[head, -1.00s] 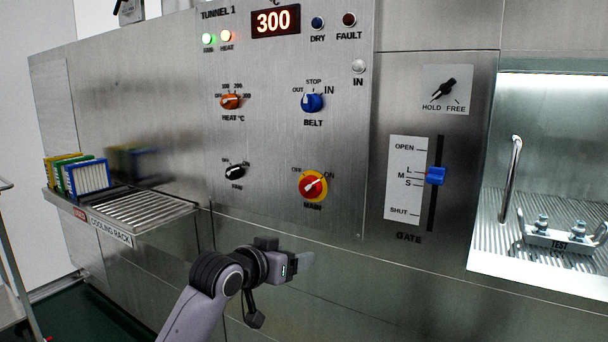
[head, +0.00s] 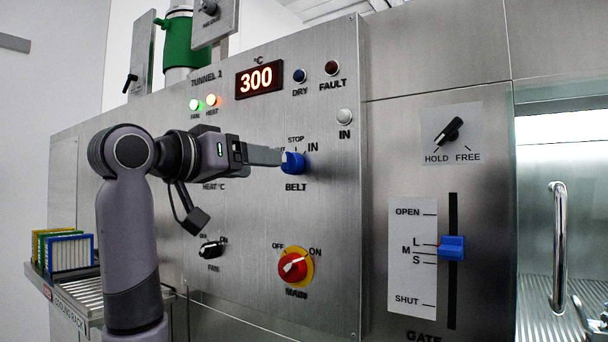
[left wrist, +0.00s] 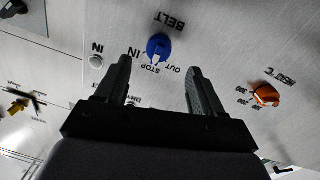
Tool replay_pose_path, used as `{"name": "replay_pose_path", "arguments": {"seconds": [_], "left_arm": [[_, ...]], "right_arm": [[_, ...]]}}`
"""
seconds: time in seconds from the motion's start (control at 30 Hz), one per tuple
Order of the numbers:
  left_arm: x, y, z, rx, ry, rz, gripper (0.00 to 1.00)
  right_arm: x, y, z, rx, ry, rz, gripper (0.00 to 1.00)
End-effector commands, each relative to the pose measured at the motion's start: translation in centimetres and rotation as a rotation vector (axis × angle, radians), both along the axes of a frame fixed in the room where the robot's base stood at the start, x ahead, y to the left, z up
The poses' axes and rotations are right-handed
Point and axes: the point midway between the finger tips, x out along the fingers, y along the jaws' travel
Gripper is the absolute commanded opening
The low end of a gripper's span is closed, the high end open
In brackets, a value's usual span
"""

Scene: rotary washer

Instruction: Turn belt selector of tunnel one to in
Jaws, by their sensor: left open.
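The blue belt selector knob (head: 292,163) sits on the tunnel one panel, above the word BELT, with STOP and IN printed around it. In the left wrist view the knob (left wrist: 158,46) appears upside down, and its white mark points about toward STOP. My left gripper (head: 279,157) is at the knob's left side in the head view, its fingers hiding the OUT label there. In the left wrist view my left gripper (left wrist: 159,66) is open, with one finger to each side of the knob's line and nothing held. Whether a finger touches the knob cannot be told. My right gripper is not in view.
The red and yellow main switch (head: 293,266) and black fan knob (head: 211,249) are below. The orange heat knob (left wrist: 266,96) is beside the gripper. A round IN lamp (head: 344,116) is up and right. The gate slider (head: 452,248) is farther right.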

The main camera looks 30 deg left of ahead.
Motion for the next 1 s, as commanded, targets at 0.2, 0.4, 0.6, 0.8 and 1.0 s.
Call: {"name": "replay_pose_path", "arguments": {"seconds": [0.2, 0.4, 0.6, 0.8, 1.0], "left_arm": [[0.7, -0.1, 0.3, -0.003, -0.003, -0.002, 0.68], [3.8, -0.6, 0.2, -0.002, -0.001, -0.003, 0.68], [6.1, -0.9, 0.3, -0.002, -0.003, -0.001, 0.68], [6.8, -1.1, 0.2, -0.001, -0.004, -0.001, 0.68], [6.8, -1.1, 0.2, -0.001, -0.004, -0.001, 0.65]], "right_arm": [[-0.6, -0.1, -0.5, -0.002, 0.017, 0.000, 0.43], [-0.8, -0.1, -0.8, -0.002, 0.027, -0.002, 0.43], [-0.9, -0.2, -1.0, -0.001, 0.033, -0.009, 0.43], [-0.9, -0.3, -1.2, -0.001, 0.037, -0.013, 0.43], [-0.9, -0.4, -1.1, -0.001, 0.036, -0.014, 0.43]]}}
